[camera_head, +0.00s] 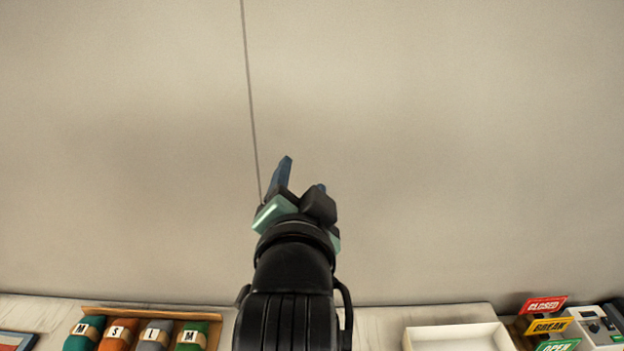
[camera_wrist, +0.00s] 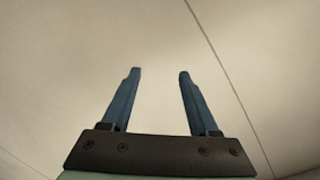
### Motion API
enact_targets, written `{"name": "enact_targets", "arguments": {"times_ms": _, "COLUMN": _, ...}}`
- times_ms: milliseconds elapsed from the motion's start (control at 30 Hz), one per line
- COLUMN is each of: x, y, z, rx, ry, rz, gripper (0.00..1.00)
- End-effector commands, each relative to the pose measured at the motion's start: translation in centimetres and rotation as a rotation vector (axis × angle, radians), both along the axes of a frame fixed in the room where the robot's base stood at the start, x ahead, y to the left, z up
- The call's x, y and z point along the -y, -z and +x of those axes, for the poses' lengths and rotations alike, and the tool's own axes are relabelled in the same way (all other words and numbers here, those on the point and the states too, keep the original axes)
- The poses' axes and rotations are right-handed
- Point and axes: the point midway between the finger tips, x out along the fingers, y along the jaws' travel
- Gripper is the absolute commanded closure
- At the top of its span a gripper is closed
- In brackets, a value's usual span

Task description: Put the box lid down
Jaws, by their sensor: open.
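My gripper (camera_head: 302,176) is raised in the middle of the head view, in front of a bare wall and well above the counter. In the wrist view my gripper (camera_wrist: 158,74) shows two blue fingers standing apart with nothing between them. A white open-topped box or tray (camera_head: 459,337) sits on the counter at the lower right of the head view, cut off by the bottom edge. I cannot tell whether it is the box lid. No other lid is seen in either view.
A wooden tray (camera_head: 150,313) holds several rolled cloths marked M, S and L at the lower left. Signs reading CLOSED (camera_head: 544,305), BREAK (camera_head: 549,326) and OPEN (camera_head: 558,346) stand at the lower right beside a grey-white device (camera_head: 594,325). The wall area around my gripper is clear.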

Motion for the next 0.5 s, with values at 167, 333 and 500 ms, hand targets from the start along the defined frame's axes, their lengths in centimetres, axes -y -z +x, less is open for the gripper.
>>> {"name": "enact_targets", "arguments": {"times_ms": 167, "x": 1.3, "y": -16.2, "z": -5.6, "rx": 0.504, "ry": 0.060, "rz": -0.384, "gripper": 0.39}}
{"name": "enact_targets", "arguments": {"times_ms": 333, "x": 1.4, "y": -24.2, "z": -12.0, "rx": 0.793, "ry": 0.184, "rz": -0.632, "gripper": 0.39}}
{"name": "enact_targets", "arguments": {"times_ms": 500, "x": 1.3, "y": -26.6, "z": -14.8, "rx": 0.891, "ry": 0.245, "rz": -0.721, "gripper": 0.39}}
